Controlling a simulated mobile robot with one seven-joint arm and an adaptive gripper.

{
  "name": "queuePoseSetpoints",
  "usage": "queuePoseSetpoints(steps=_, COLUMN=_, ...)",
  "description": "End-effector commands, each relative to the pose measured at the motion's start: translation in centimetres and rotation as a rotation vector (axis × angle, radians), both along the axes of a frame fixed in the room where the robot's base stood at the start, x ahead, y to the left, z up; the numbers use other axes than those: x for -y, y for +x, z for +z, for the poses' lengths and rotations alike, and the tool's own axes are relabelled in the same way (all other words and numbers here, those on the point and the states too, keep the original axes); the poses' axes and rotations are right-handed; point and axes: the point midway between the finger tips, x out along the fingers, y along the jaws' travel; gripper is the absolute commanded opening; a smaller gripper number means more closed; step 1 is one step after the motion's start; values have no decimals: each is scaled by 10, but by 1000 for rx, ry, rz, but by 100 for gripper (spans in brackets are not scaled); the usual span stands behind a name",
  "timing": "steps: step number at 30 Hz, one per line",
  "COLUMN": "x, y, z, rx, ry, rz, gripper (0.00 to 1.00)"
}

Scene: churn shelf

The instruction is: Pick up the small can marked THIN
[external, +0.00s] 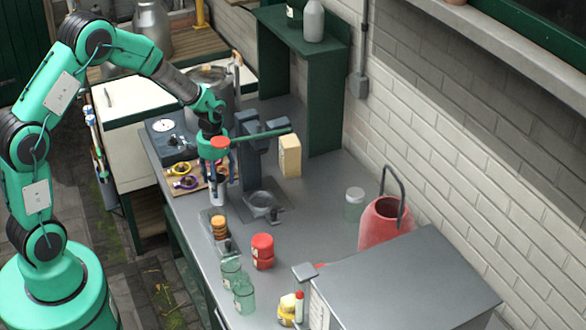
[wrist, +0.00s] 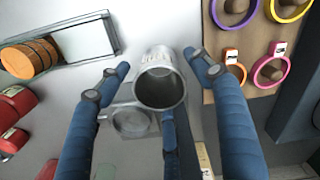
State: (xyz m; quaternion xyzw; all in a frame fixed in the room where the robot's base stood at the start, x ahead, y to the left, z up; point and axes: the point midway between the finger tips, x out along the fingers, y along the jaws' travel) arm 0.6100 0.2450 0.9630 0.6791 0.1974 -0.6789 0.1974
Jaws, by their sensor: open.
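A small grey metal can (wrist: 162,88) with faint, unreadable lettering stands between the blue fingers of my gripper (wrist: 156,66) in the wrist view. The fingers are open, spread left and right of the can with a third one below it, and gaps show at both sides. In the external view my gripper (external: 215,165) points down, and a small light and dark can (external: 217,194) shows just under it on the bench. I cannot read the word THIN in either view.
A dark press stand (external: 250,165) with a green lever is close right of my gripper. A board of coloured rings (external: 184,170) is at left. Orange discs (external: 219,228), a red can (external: 262,251) and green glass jars (external: 243,295) stand nearer the front.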

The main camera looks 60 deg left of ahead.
Motion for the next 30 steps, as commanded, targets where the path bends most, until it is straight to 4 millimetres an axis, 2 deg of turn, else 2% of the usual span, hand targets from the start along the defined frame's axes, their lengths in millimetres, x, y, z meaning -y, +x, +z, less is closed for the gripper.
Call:
queuePoseSetpoints(steps=7, x=0, y=0, z=0, rx=0, ry=0, rz=0, gripper=63)
queuePoseSetpoints(steps=13, x=0, y=0, z=0, rx=0, ry=0, rz=0, gripper=23)
queuePoseSetpoints(steps=15, x=0, y=0, z=0, rx=0, ry=0, rz=0, gripper=15)
queuePoseSetpoints(steps=24, x=0, y=0, z=1, rx=0, ry=0, rz=0, gripper=15)
queuePoseSetpoints(steps=30, x=0, y=0, z=12, rx=1, ry=1, rz=0, gripper=15)
